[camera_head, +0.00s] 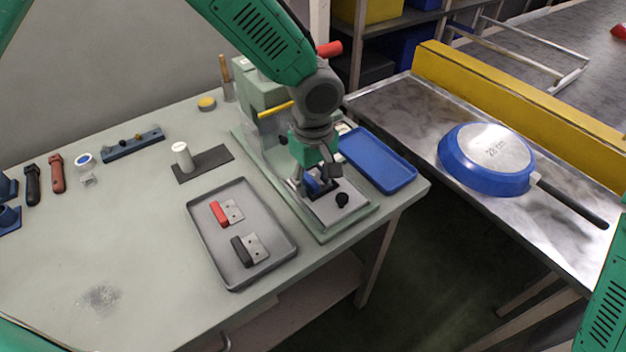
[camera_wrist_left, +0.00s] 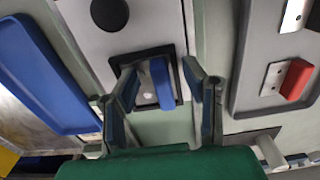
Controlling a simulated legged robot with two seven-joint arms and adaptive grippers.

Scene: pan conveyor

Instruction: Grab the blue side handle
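The blue side handle (camera_wrist_left: 161,83) sits with its metal plate in a black-edged holder on the pale plate of the green machine fixture. In the head view the blue handle (camera_head: 312,185) is partly hidden by my left gripper (camera_head: 318,180). In the left wrist view my left gripper (camera_wrist_left: 163,92) is open, with one finger on each side of the handle and visible gaps between. The fingers look apart from the handle. My right gripper is out of view; only green parts of my right arm show at the lower right of the head view.
A grey tray (camera_head: 279,267) holds a red handle (camera_head: 217,214) and a black handle (camera_head: 241,251). A blue tray (camera_head: 391,183) lies right of the fixture. A black knob (camera_head: 342,200) stands near the holder. A blue pan (camera_head: 487,160) lies upside down on the conveyor.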

